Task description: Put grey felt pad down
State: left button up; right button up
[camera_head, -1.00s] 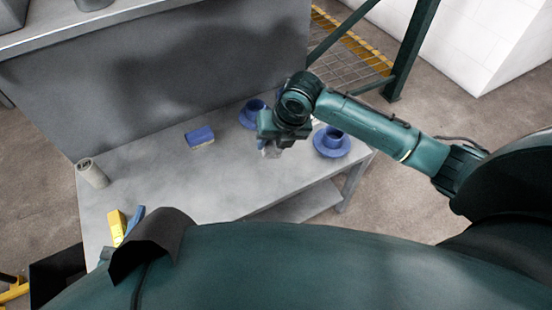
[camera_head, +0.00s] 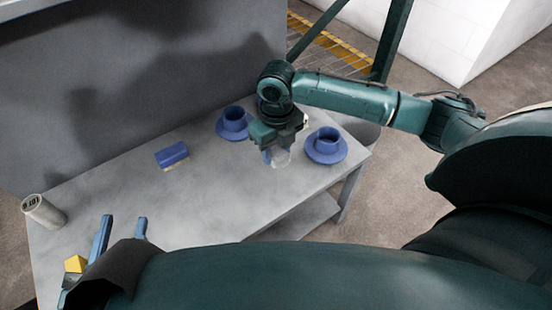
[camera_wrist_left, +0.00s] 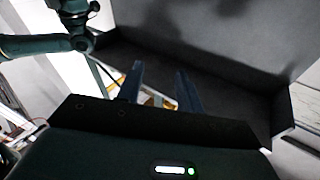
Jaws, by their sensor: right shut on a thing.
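My right gripper (camera_head: 279,158) is over the right part of the grey table (camera_head: 215,205), between two blue cups on saucers. It is shut on a small pale grey thing, which I take to be the grey felt pad (camera_head: 282,159). The gripper covers part of it and its outline is blurred. I cannot tell whether it touches the tabletop. My left gripper (camera_head: 122,230) is at the table's near left; its blue fingers are apart with nothing between them. They also show apart in the left wrist view (camera_wrist_left: 160,82).
One blue cup and saucer (camera_head: 234,123) stands behind the right gripper, the other (camera_head: 326,145) to its right. A blue block with a pale underside (camera_head: 172,155) lies mid-table. A light can (camera_head: 43,211) stands far left, a yellow block (camera_head: 75,264) near left. The table's middle is clear.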

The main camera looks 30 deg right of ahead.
aim_at(276, 169)
pick_arm(q)
jog(key=shift+w+d+b, duration=0.1)
jog(key=shift+d+b, duration=0.1)
jog(key=shift+b, duration=0.55)
pick_arm(e)
notch_tip(276, 169, down, 8)
jog(key=shift+r, duration=0.25)
jog(key=o, duration=0.9)
pick_arm(q)
jog(key=shift+f, duration=0.1)
